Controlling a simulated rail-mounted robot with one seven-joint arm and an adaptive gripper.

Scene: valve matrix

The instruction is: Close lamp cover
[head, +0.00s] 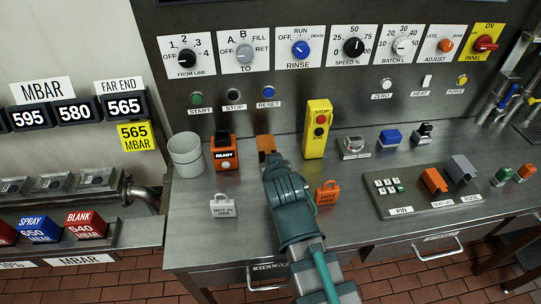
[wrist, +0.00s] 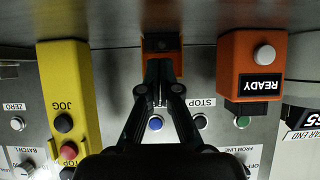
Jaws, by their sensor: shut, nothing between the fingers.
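No part is clearly marked as the lamp cover, so I cannot tell which it is. A small orange unit (head: 265,142) stands at the back of the bench, right of the orange READY box (head: 223,158). In the wrist view this orange unit (wrist: 160,42) has a dark face and lies just beyond my fingertips. My gripper (head: 266,160) is shut and empty in front of it; in the wrist view its fingertips (wrist: 160,72) are together and overlap its near edge. I cannot tell whether they touch. My gripper hides part of the unit in the head view.
A yellow stop/jog box (head: 318,129) stands close on the right. A grey cup (head: 185,154) stands at the left. Orange (head: 327,195) and grey tags stand in front. A plate at the right carries an orange flap (head: 434,180) and a grey flap (head: 461,168).

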